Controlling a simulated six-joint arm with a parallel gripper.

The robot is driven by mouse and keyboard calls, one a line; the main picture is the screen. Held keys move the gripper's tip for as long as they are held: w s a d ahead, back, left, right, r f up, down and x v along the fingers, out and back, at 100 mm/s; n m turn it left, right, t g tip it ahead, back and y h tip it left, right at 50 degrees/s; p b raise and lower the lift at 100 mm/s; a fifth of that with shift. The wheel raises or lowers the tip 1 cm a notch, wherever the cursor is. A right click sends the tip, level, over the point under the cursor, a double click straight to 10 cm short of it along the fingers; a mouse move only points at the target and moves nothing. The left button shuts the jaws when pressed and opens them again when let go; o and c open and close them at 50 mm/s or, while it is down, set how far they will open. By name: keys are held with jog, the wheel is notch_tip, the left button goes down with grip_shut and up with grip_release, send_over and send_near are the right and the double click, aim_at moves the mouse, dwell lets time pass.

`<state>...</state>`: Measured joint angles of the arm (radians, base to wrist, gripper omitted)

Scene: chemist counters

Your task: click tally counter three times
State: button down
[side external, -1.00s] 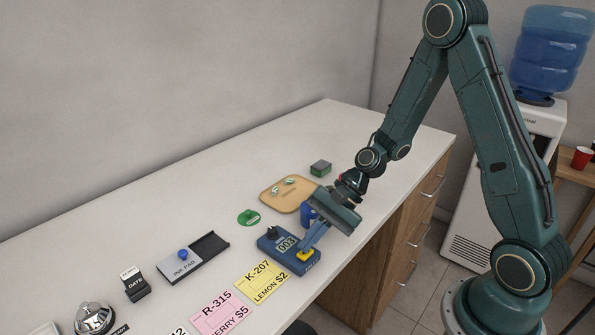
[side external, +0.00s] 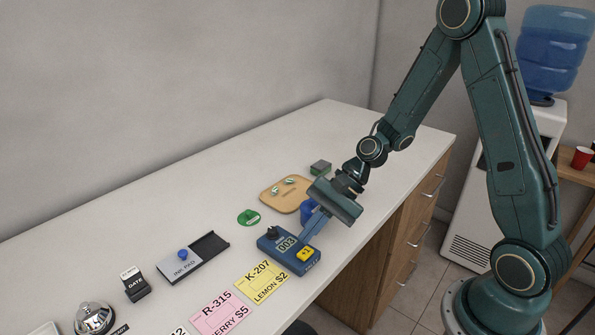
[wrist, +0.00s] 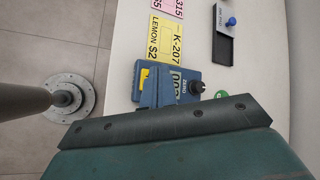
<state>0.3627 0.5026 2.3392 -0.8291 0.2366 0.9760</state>
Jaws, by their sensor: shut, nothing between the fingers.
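The blue tally counter (side external: 289,250) sits flat near the counter's front edge, with a yellow +1 button (side external: 305,254), a black knob and a display that reads 003 in the side view. The counter also shows in the wrist view (wrist: 170,82), partly hidden by my gripper; its yellow button (wrist: 144,78) is at the left. My gripper (side external: 303,236) is shut and empty. Its tips are just above the counter, behind the yellow button and apart from it; the button is fully visible.
Yellow (side external: 263,281) and pink (side external: 222,312) labels lie left of the counter. An ink pad (side external: 193,258), a date stamp (side external: 134,283) and a bell (side external: 94,317) stand farther left.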

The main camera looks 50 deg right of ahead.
aim_at(310, 249)
jog(key=shift+r, duration=1.9)
jog(key=s+d+r+n+t+h, duration=0.1)
jog(key=s+d+r+n+h, duration=0.2)
jog(key=s+r+n, duration=0.3)
jog(key=s+d+r+n+t+h, duration=0.1)
jog(key=s+d+r+n+h, duration=0.2)
jog(key=s+r, duration=0.6)
jog(key=s+n+h, duration=0.2)
jog(key=s+n, duration=0.1)
jog(key=shift+d+n+t+h, duration=0.3)
jog(key=shift+t+h, duration=0.1)
